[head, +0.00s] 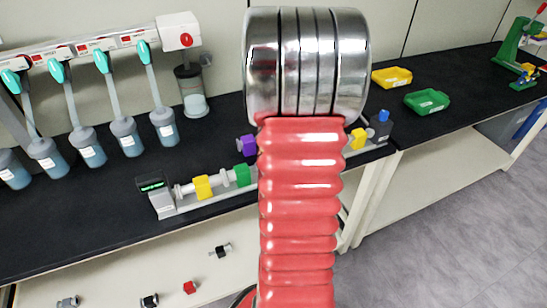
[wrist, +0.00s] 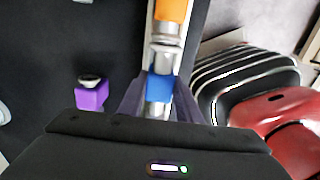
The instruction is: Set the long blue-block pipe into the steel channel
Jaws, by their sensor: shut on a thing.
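The steel channel (head: 200,204) lies along the front of the black bench in the head view, its middle hidden behind my arm. In the wrist view, my gripper (wrist: 160,98) is shut on the blue block (wrist: 159,88) of the pipe, with grey pipe showing on both sides of it. A pale strip of the channel (wrist: 150,35) seems to run along the pipe. I cannot tell whether the pipe is seated in it or held just above. In the head view, my gripper and the blue block are hidden behind my arm.
In the channel line are a yellow block (head: 202,187), a green block (head: 242,175) and, to the right, another yellow block (head: 357,138). A purple block (head: 247,145) stands behind on the bench. Yellow (head: 392,77) and green (head: 427,101) trays sit at right.

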